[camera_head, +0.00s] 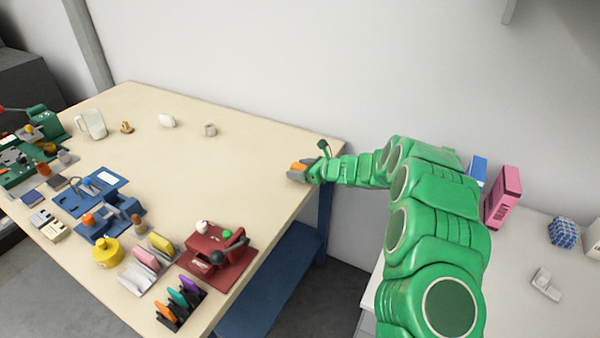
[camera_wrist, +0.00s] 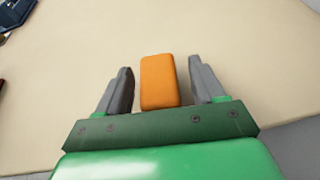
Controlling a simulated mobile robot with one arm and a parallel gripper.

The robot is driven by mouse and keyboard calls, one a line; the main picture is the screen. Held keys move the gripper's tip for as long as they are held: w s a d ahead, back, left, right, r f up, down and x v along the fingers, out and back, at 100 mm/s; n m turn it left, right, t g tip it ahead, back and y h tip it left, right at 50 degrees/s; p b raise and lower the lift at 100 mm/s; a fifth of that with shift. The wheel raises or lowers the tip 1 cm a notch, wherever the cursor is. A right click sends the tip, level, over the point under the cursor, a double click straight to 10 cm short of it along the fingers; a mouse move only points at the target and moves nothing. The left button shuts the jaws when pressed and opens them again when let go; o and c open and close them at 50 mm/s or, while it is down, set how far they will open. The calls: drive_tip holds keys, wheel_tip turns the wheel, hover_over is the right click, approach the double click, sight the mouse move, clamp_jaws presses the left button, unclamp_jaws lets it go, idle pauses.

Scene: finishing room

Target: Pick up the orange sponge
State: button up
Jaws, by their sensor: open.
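The orange sponge (camera_wrist: 158,80) is a small rounded block on the cream table. In the wrist view it lies between the two grey fingers of my gripper (camera_wrist: 160,88), with a gap visible on each side. In the head view the sponge (camera_head: 299,167) shows as a small orange patch at the table's right edge, partly hidden by my gripper (camera_head: 298,174). My gripper is open around the sponge.
The cream table (camera_head: 240,150) is clear left of my gripper. A red fixture (camera_head: 215,260) and a blue one (camera_head: 100,205) crowd the front. A white counter (camera_head: 500,280) is at right.

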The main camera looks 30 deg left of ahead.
sight(300, 167)
drive_tip(key=c, duration=1)
drive_tip(key=shift+c, duration=0.2)
drive_tip(key=shift+r, duration=0.3)
wheel_tip(300, 167, up, 3)
drive_tip(key=shift+s+d, duration=0.15)
drive_tip(key=s+d+r, duration=0.8)
drive_tip(key=s+r, duration=0.1)
drive_tip(key=s, duration=0.1)
drive_tip(key=shift+s+d+r, duration=0.15)
drive_tip(key=shift+s+d, duration=0.05)
drive_tip(key=shift+s, duration=0.15)
